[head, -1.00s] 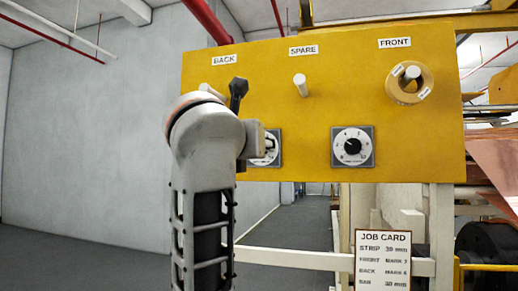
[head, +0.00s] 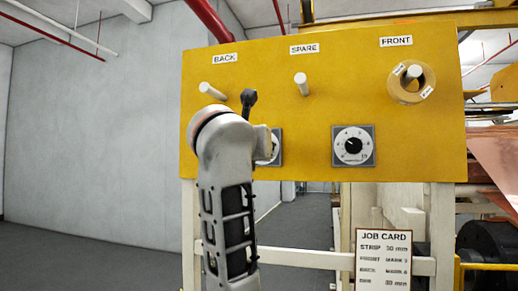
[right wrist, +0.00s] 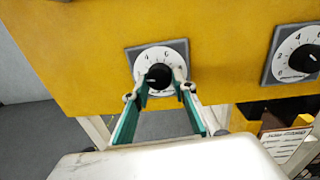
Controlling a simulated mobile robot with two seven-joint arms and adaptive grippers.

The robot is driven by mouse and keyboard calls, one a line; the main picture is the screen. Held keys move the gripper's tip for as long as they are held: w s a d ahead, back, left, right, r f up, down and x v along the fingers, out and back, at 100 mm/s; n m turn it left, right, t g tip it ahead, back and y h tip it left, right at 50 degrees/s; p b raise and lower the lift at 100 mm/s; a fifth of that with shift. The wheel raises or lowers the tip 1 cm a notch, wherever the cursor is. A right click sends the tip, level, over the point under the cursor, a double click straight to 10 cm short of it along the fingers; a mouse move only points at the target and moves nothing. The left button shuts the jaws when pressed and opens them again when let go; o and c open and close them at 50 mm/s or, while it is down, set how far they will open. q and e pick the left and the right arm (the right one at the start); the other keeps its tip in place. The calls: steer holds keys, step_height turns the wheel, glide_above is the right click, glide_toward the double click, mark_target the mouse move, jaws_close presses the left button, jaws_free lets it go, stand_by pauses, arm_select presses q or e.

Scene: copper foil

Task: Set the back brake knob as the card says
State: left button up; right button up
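The back brake knob (right wrist: 159,75) is black on a white numbered dial with a grey square plate, on the yellow panel. In the head view its dial (head: 276,148) is mostly hidden behind my right arm. My right gripper (right wrist: 163,90) is open at the dial, its green-lined fingers on either side of the knob's lower part. I see a gap on the right; contact on the left I cannot tell. The job card (head: 384,258) has a BACK line that seems to read mark 6, but it is blurred. My left gripper is not in view.
The front dial (head: 353,146) is to the right on the same yellow panel (head: 300,125). Pegs stick out under the BACK, SPARE and FRONT labels; a tan ring (head: 425,90) hangs on the FRONT peg. Copper foil (head: 496,160) is at the far right. The floor at left is clear.

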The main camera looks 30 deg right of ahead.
steer(key=shift+m, duration=0.4)
steer(key=shift+w+a+m+g+h+b, duration=0.2)
steer(key=shift+m+b, duration=0.55)
steer(key=shift+m, duration=2.8)
steer(key=shift+s+d+m+g+h+b, duration=0.1)
steer(key=shift+m+h+b, duration=0.45)
steer(key=shift+m, duration=3.05)
steer(key=shift+w+a+m+g+h+b, duration=0.1)
steer(key=shift+m+b, duration=0.85)
steer(key=shift+m, duration=2.9)
steer(key=o, duration=1.1)
steer(key=shift+r, duration=0.1)
